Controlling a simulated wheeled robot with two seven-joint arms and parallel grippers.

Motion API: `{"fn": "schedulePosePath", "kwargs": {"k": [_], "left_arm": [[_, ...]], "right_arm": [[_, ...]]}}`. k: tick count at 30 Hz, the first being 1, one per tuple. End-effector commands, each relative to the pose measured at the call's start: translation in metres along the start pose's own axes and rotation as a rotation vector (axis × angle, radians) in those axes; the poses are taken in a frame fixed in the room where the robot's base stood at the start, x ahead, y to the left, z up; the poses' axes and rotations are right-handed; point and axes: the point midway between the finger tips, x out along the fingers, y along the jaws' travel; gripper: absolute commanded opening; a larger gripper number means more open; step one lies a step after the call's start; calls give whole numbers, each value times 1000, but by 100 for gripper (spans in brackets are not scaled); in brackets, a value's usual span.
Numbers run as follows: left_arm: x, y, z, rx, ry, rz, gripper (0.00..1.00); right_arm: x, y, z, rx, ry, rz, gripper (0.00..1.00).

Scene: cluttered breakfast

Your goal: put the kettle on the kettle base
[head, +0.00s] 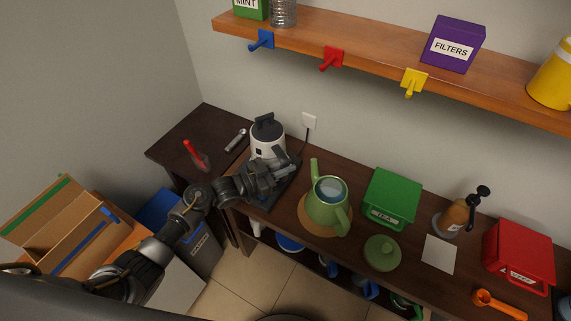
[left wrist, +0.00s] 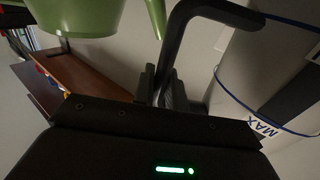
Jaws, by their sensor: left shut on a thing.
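The white kettle (head: 267,143) with a black lid stands upright at the left end of the long counter. My left gripper (head: 281,162) is shut on its black handle. In the left wrist view the handle (left wrist: 188,30) runs down between the fingers (left wrist: 165,88), and the white kettle body (left wrist: 250,75), marked MAX, is on the right. A dark flat piece (head: 281,192), apparently the kettle base, shows below my gripper and is partly hidden by it. I cannot tell whether the kettle's underside touches anything. My right gripper is not in view.
A green teapot (head: 326,203) stands on a round mat right of the kettle, with its green lid (head: 382,252) nearby. A green tea box (head: 391,198) is farther right. A black cord runs from the wall outlet (head: 309,121). A shelf (head: 380,60) with pegs overhangs the counter.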

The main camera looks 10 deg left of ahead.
Motion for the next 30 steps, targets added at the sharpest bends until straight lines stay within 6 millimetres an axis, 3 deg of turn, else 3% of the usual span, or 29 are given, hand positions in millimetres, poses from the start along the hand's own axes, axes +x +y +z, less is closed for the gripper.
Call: {"fn": "schedulePosePath", "kwargs": {"k": [30], "left_arm": [[1, 0, 10, 2, 4, 1, 0]], "right_arm": [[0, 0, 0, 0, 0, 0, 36]]}}
